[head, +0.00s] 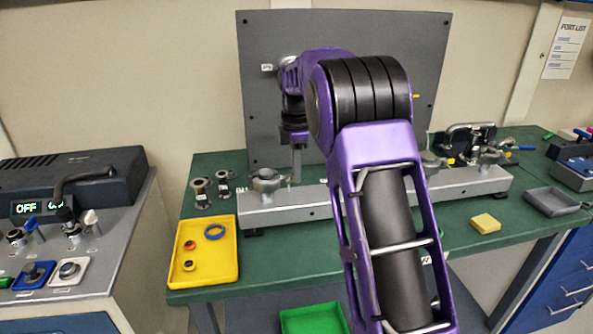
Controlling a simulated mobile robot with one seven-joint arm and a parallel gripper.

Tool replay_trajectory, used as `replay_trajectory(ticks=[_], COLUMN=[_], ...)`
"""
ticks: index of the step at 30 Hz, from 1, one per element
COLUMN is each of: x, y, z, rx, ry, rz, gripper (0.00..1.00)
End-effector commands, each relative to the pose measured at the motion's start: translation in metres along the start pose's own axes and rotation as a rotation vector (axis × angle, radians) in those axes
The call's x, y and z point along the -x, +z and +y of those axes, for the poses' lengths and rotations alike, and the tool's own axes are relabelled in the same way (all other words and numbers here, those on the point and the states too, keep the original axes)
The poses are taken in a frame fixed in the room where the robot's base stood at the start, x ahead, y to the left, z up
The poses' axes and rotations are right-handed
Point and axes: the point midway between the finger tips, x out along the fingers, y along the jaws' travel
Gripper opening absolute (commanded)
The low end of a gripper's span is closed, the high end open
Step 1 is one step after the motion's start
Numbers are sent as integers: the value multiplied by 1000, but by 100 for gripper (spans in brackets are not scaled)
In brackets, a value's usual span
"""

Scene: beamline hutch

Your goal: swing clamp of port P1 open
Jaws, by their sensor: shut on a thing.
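A long grey rail (345,204) lies on the green bench and carries metal ports with clamps. The clamp (266,181) at its left end is a round grey metal fitting, which I take to be the clamp of port P1; the small labels are too blurred to read surely. My gripper (297,176) points down at the right side of this fitting, with its fingers close together. It is shut on a part of the clamp there, but the contact is small and hard to see. My purple arm hides the middle of the rail.
Another clamp (488,157) and metal fittings stand on the rail's right end. A grey upright panel (400,40) stands behind. A yellow tray (228,268) with rings lies front left, a yellow block (485,223) and grey tray (551,201) to the right.

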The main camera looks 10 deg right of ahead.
Motion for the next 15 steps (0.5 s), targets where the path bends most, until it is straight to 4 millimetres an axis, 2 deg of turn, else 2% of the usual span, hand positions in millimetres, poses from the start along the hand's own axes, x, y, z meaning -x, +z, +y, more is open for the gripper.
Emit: replay_trajectory(ticks=[8, 15], x=[1, 1], y=[0, -2], z=[-4, -18], rx=[-29, -153], ry=[1, 0], rz=[0, -1], gripper=[0, 0])
